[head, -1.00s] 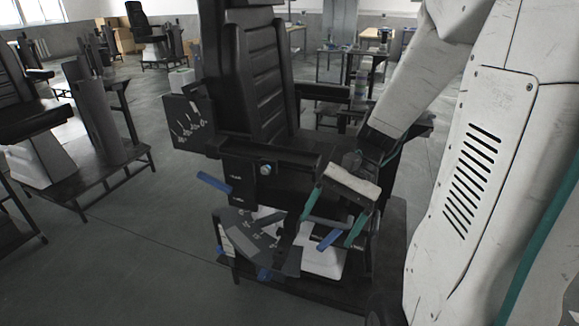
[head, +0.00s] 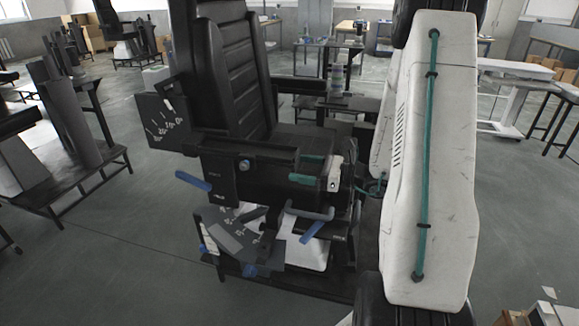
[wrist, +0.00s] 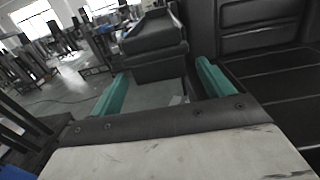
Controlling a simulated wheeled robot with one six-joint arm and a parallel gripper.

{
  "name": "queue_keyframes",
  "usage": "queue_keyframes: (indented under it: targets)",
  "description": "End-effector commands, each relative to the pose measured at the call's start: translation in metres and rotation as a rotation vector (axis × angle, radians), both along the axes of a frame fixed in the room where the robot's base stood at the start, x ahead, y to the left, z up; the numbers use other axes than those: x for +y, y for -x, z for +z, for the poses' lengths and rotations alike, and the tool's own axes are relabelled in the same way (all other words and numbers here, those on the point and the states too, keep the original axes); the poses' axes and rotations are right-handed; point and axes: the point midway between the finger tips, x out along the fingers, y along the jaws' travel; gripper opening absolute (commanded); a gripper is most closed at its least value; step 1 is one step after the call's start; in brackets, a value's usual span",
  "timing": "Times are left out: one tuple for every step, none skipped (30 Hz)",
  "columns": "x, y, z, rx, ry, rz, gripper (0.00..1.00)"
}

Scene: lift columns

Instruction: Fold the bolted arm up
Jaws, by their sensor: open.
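A black chair has a near armrest (head: 250,150) lying level along its side, with a round bolt head (head: 245,164) on its bracket. A far armrest (head: 305,87) also lies level beyond the seat (head: 300,138). My gripper (head: 293,167) is open, its teal fingers pointing left toward the right end of the near armrest. In the wrist view the gripper (wrist: 160,78) has nothing visible between its fingers. A black padded block (wrist: 152,45), apparently part of the chair, shows beyond the fingertips. I cannot tell whether any finger touches the armrest.
Blue levers stick out at the chair's left (head: 193,181) and lower front (head: 317,228). Marked dark plates stand by the backrest (head: 160,118) and low down (head: 235,238). A dark frame with columns (head: 75,120) stands left. The floor (head: 120,260) in front is clear.

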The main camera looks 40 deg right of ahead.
Motion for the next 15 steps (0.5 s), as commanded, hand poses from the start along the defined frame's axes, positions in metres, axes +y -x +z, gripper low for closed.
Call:
queue_keyframes:
  targets:
    - [0.007,-0.007,0.0,0.0,0.0,0.006,0.8]
    - [0.01,-0.011,0.0,0.0,0.0,0.005,0.8]
    - [0.014,-0.015,0.0,-0.001,0.001,0.005,0.8]
    - [0.016,-0.019,0.0,0.0,0.001,0.005,0.8]
    - [0.018,-0.022,0.0,0.0,0.001,0.004,0.8]
    - [0.02,-0.025,0.0,0.001,0.002,0.004,0.8]
    - [0.022,-0.027,0.0,0.001,0.002,0.004,0.8]
    - [0.023,-0.029,0.0,0.001,0.002,0.004,0.8]
    - [0.025,-0.031,0.0,0.001,0.002,0.002,0.8]
    - [0.025,-0.032,0.0,0.001,0.002,0.002,0.8]
    - [0.026,-0.032,0.0,0.001,0.002,0.002,0.8]
    - [0.026,-0.033,0.0,0.001,0.002,0.002,0.8]
    - [0.026,-0.033,0.0,0.001,0.002,0.002,0.8]
    - [0.026,-0.033,0.0,0.001,0.002,0.002,0.8]
    - [0.026,-0.033,0.0,0.001,0.002,0.002,0.8]
